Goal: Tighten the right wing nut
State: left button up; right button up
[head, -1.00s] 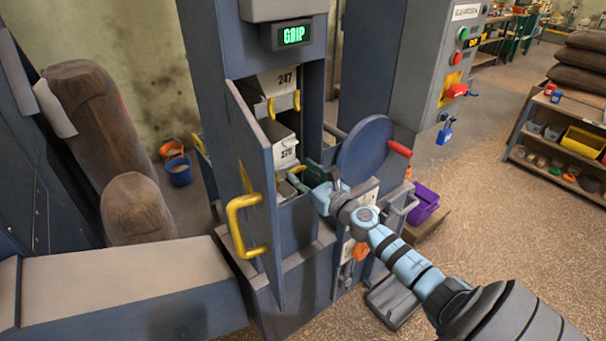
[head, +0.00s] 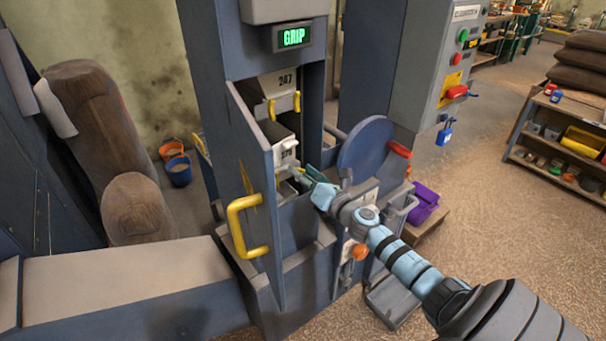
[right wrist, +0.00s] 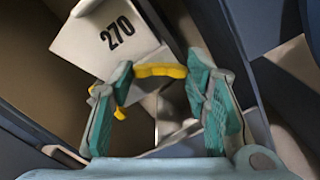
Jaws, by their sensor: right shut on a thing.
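The bucket marked 270 (head: 285,152) sits in the opening of the blue elevator casing; its white face also shows in the right wrist view (right wrist: 85,40). A yellow wing nut (right wrist: 160,71) crosses the gap between the teal pads of my right gripper (right wrist: 160,78), which is shut on it. Another yellow piece (right wrist: 120,113) shows partly behind the left finger. In the head view my right gripper (head: 303,175) reaches into the opening from the right, tilted, and its fingertips are small there. My left gripper is not in view.
The casing door (head: 255,170) stands open to the left, with a yellow handle (head: 240,225). Bucket 247 (head: 283,85) hangs above. A blue disc (head: 364,147) with a red handle (head: 399,149) stands close behind my right wrist. A green GRIP display (head: 294,36) is lit above.

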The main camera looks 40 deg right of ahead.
jog(key=m+p, duration=0.2)
jog(key=m, duration=0.9)
dwell(0.6)
jog(key=o, duration=1.2)
jog(key=shift+c, duration=0.2)
